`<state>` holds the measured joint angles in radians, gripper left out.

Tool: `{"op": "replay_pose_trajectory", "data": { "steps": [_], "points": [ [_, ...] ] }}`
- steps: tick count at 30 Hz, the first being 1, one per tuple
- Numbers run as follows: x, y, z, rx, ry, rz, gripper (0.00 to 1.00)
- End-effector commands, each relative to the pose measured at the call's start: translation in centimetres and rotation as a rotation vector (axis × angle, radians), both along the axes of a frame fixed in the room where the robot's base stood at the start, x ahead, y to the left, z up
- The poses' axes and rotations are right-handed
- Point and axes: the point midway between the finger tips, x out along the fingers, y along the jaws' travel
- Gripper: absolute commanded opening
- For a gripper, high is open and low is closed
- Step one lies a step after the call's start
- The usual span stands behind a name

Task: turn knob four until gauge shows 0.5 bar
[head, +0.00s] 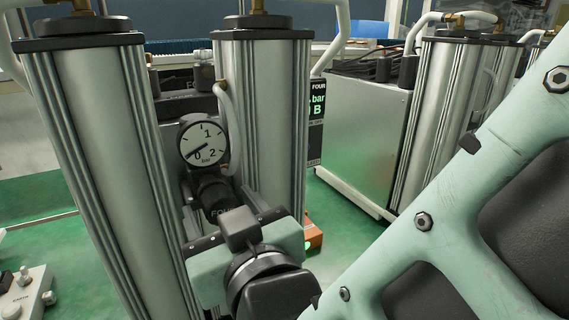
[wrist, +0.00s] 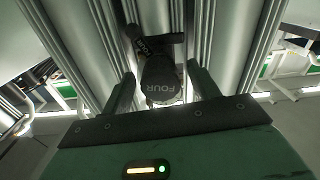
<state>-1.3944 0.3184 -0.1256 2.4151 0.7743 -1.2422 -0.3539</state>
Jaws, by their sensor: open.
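Knob four is a black round knob with "FOUR" on its face. It shows in the head view (head: 217,195) below the gauge and in the wrist view (wrist: 160,84). The round white gauge (head: 202,140) is marked 0, 1, 2 and bar; its dark needle points to the lower left, close to the 0. My gripper (wrist: 161,75) is open, with one finger on each side of the knob and a visible gap around it. In the head view my gripper (head: 226,210) is just in front of the knob, its fingers partly hidden.
Tall metal columns stand left (head: 100,160) and right (head: 265,120) of the gauge, close to my gripper. A dark panel (head: 317,115) with "FOUR", "bar" and green characters is behind the right column. A grey cabinet (head: 362,130) stands farther right. Green floor shows between them.

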Motion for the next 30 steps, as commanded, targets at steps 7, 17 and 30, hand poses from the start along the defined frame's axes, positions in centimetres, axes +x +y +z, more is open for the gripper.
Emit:
{"op": "replay_pose_trajectory", "data": {
  "steps": [7,17,30],
  "points": [
    [-0.01,-0.02,0.01,0.000,0.000,0.000,0.30],
    [0.01,-0.04,-0.07,0.014,0.007,-0.001,0.16],
    [0.08,-0.04,-0.46,0.237,0.141,-0.004,0.16]
  ]
}}
